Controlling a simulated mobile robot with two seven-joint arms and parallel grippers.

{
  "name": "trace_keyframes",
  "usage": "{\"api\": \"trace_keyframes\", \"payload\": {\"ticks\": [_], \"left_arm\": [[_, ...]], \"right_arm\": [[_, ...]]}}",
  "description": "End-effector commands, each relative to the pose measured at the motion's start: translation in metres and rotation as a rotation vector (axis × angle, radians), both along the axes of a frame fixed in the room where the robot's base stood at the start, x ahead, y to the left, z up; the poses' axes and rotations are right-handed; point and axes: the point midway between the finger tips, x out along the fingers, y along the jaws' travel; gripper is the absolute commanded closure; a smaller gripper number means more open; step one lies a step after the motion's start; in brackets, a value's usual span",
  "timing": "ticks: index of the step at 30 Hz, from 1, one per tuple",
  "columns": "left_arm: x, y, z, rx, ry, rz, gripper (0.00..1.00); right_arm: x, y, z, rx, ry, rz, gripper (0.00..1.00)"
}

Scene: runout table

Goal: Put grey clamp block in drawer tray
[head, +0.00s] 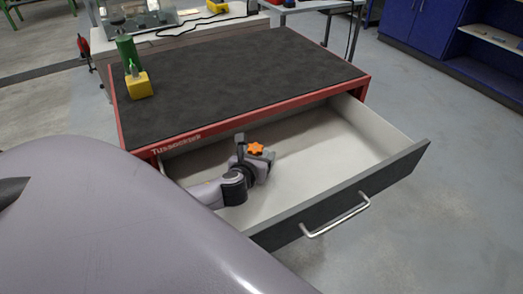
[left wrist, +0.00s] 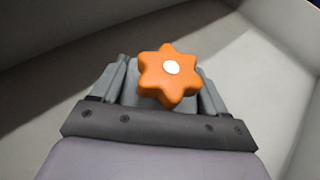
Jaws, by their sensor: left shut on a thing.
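The grey clamp block carries an orange star-shaped knob (head: 256,149) with a pale centre. The same knob (left wrist: 168,72) shows large in the left wrist view, and it covers much of the grey block under it. My left gripper (head: 254,158) is shut on the clamp block, with one finger on each side of it. Gripper and block are inside the outline of the open drawer tray (head: 330,150), towards its left part. I cannot tell whether the block touches the tray's floor. My right gripper is not in view.
The red cabinet's dark top (head: 230,70) lies behind the drawer. The drawer's dark front with a metal handle (head: 336,215) bounds the tray. The tray's right part is empty.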

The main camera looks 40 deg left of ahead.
Motion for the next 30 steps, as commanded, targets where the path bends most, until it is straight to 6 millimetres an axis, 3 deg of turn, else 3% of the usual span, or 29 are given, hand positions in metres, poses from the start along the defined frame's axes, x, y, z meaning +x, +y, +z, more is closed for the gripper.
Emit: {"api": "trace_keyframes", "payload": {"ticks": [10, 13, 25, 26, 27, 28, 30], "left_arm": [[0.041, 0.016, 0.003, 0.000, -0.008, 0.001, 0.81], [0.038, 0.015, -0.010, -0.001, -0.003, 0.000, 0.81], [0.038, 0.016, -0.013, 0.002, -0.005, 0.000, 0.81], [0.037, 0.015, -0.015, 0.000, 0.000, 0.000, 0.20], [0.037, 0.015, -0.015, 0.000, 0.000, 0.000, 0.07], [0.037, 0.015, -0.015, 0.000, 0.000, 0.000, 0.01], [0.037, 0.015, -0.015, 0.000, 0.000, 0.000, 0.01]], "right_arm": [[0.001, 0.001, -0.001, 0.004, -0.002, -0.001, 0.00], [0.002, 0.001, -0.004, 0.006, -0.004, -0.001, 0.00], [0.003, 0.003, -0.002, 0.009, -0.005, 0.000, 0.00], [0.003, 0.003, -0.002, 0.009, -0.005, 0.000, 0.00], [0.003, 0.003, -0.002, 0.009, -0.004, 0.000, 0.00], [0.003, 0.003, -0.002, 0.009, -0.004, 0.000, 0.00], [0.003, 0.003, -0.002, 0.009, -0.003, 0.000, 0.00]]}}
